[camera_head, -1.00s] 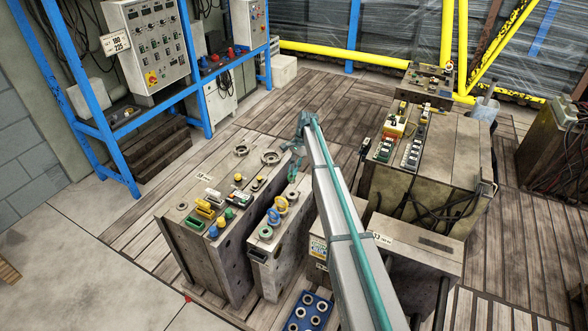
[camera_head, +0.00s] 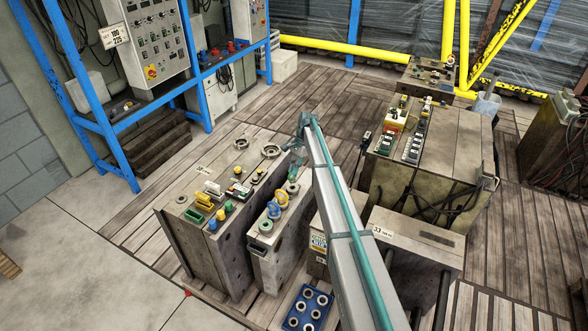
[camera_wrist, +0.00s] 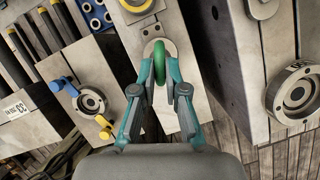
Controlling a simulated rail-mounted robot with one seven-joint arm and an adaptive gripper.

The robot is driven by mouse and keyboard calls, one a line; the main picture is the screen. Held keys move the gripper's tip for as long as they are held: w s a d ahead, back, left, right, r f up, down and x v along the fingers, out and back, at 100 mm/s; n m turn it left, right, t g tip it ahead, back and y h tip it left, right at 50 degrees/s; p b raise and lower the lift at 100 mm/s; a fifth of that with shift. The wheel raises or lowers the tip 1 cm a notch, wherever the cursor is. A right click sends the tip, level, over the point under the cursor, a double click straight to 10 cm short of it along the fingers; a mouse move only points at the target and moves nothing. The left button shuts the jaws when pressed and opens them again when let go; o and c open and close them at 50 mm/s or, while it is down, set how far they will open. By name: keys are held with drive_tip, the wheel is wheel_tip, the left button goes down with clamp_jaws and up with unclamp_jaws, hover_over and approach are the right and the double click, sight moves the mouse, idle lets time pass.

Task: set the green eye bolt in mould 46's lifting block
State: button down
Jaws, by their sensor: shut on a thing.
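My gripper (camera_wrist: 155,95) is shut on the green eye bolt (camera_wrist: 170,52), its teal fingers on either side of the ring. In the wrist view the ring overlaps a pale, round-ended block (camera_wrist: 150,33) on a narrow mould's top. I cannot tell whether the bolt touches it, and its shank is hidden. In the head view my gripper (camera_head: 297,150) is above the far end of a narrow mould (camera_head: 275,245) bearing blue and yellow eye bolts. No number 46 is readable, so I cannot tell which mould is 46.
A large mould (camera_head: 215,255) with several coloured fittings stands close on the left. Mould 33 (camera_head: 425,258) and a blue holed tray (camera_head: 297,320) are to the right and front. In the wrist view a grey ring (camera_wrist: 90,102) has blue and yellow pieces beside it.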

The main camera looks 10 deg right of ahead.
drive_tip(key=shift+f+b, duration=0.35)
drive_tip(key=shift+f, duration=1.05)
idle(1.7)
drive_tip(key=c, duration=1.1)
unclamp_jaws()
drive_tip(key=shift+c, duration=0.2)
